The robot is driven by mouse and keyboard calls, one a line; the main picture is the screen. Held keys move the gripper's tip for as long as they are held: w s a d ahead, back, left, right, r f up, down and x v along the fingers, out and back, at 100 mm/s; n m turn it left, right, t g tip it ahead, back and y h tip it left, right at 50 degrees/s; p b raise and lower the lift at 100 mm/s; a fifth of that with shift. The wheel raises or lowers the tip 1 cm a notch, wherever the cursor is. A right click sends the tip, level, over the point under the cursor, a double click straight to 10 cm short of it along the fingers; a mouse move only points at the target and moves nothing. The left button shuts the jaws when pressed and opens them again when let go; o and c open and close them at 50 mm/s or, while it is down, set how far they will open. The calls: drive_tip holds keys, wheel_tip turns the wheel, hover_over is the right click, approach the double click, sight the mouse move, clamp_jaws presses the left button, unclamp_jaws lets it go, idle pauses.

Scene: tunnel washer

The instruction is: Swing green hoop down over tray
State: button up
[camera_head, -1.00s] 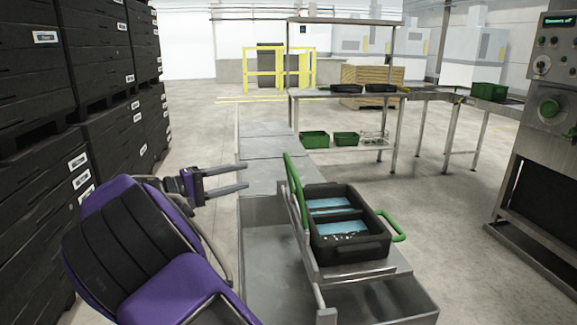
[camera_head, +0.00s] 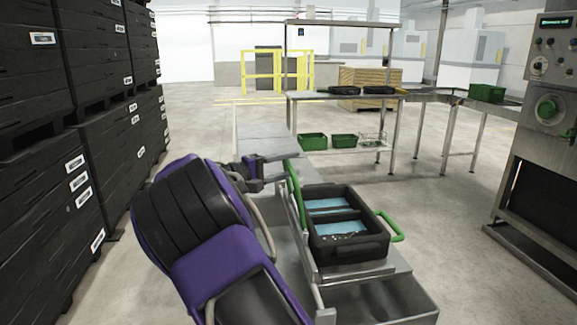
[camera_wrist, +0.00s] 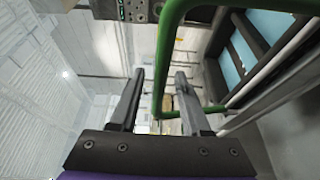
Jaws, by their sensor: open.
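The green hoop (camera_head: 294,188) stands upright, leaning slightly, along the left side of the black tray (camera_head: 377,248). The tray sits on a metal stand and holds blue contents in two compartments. My gripper (camera_head: 290,157) is open, at the top of the hoop and left of the tray. In the wrist view the hoop (camera_wrist: 168,45) runs between the two open fingers (camera_wrist: 159,76), and its lower bar passes behind the right finger. I cannot tell whether the fingers touch it. The tray also shows at upper right in the wrist view (camera_wrist: 246,36).
A green handle (camera_head: 391,228) juts from the tray's right side. Stacked black crates (camera_head: 100,150) wall off the left. A control panel (camera_head: 553,75) stands at right. A metal table (camera_head: 345,96) with bins is behind. Floor right of the tray is clear.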

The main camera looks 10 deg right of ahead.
clamp_jaws()
idle(1.4)
